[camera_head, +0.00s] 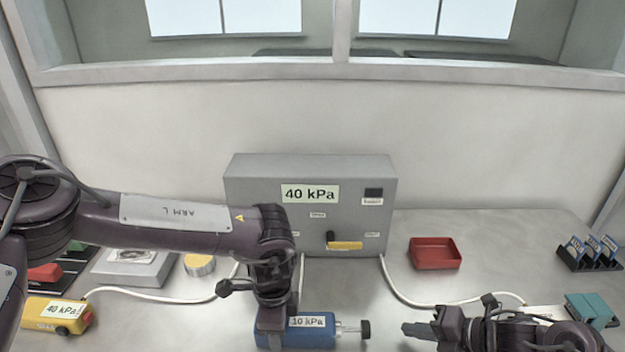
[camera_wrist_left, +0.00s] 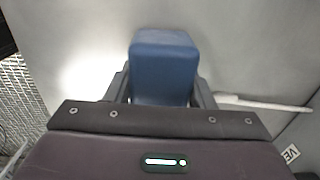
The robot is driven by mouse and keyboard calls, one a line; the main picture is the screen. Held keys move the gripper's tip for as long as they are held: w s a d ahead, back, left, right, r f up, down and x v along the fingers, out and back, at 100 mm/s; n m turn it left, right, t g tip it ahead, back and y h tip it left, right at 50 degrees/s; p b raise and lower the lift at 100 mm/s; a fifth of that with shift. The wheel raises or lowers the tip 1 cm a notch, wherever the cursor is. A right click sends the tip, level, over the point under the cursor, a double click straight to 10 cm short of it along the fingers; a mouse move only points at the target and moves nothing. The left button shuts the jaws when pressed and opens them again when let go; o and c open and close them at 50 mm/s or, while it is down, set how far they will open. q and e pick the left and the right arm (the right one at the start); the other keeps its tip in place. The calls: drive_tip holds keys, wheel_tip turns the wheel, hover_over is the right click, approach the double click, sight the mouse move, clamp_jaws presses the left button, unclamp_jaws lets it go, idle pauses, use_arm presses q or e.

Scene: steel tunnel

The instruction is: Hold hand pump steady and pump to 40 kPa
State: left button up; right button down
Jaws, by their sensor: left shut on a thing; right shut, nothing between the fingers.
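The blue hand pump (camera_head: 312,333) lies on the bench with its plunger rod and black knob (camera_head: 364,330) pointing right. Its label reads 10 kPa. My left gripper (camera_head: 277,322) is shut on the pump body from above; in the left wrist view the blue pump (camera_wrist_left: 162,62) sits between the two fingers. My right gripper (camera_head: 418,331) is shut and empty, to the right of the black knob with a gap between them. A grey box (camera_head: 250,200) with a 40 kPa label stands behind the pump.
A red tray (camera_head: 435,254) lies to the right of the grey box. A black rack (camera_head: 590,255) is at the far right, with a teal object (camera_head: 590,310) in front. A yellow device (camera_head: 57,314) labelled 40 kPa is at left. White hoses (camera_head: 160,298) run across the bench.

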idle(0.6)
use_arm(q)
drive_tip(key=o, duration=1.1)
drive_tip(key=shift+o, duration=0.2)
drive_tip(key=shift+r, duration=0.1)
